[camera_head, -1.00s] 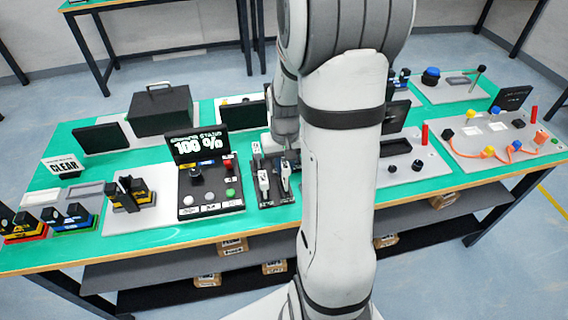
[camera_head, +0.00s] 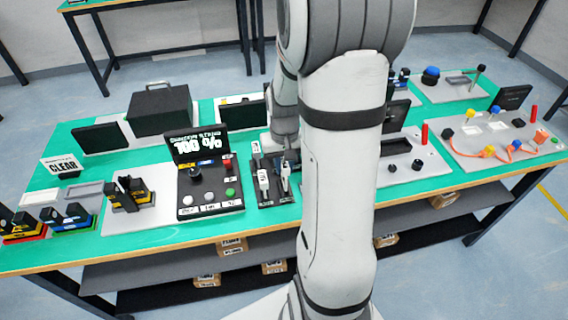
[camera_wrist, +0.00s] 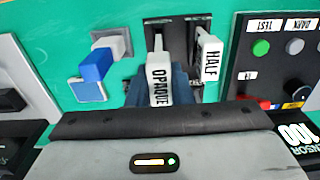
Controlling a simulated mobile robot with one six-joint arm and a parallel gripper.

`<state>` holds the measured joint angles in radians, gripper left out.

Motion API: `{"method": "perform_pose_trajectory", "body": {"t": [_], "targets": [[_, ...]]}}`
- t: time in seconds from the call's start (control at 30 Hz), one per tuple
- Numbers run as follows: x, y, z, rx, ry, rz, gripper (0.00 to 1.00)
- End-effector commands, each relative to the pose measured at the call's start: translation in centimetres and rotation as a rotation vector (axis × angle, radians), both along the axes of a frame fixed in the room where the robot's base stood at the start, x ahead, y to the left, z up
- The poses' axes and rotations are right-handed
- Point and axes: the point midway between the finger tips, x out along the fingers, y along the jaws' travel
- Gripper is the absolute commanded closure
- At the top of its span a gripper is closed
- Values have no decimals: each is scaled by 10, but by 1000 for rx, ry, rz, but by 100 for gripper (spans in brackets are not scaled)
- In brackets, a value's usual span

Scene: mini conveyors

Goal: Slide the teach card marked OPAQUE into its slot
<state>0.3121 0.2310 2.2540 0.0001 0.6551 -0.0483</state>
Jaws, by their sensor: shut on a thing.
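The card marked OPAQUE (camera_wrist: 158,82) is white with black lettering and stands between the blue-grey fingers of my gripper (camera_wrist: 160,92) in the wrist view. The gripper is shut on it. A second white card, marked HALF (camera_wrist: 211,60), stands just to its right in the wrist view, apart from the fingers. In the head view the cards are on a dark rack plate (camera_head: 272,201); HALF (camera_head: 264,181) is on the left and OPAQUE (camera_head: 285,177) on the right, below my gripper. The far end of OPAQUE is hidden, so I cannot tell whether it is clear of the rack.
The sensor stand (camera_head: 211,201), with a screen (camera_head: 196,146) and coloured buttons, is just left of the rack. A small blue block (camera_wrist: 97,65) on a grey mount is left of the fingers in the wrist view. A CLEAR sign (camera_head: 63,165) stands far left.

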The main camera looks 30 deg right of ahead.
Motion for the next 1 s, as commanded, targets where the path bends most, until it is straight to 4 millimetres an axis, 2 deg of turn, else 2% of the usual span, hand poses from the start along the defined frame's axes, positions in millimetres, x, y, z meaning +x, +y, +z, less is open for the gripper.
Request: {"method": "perform_pose_trajectory", "body": {"t": [1.0], "targets": [[0, 1, -32, 0, 1, 2, 100]]}}
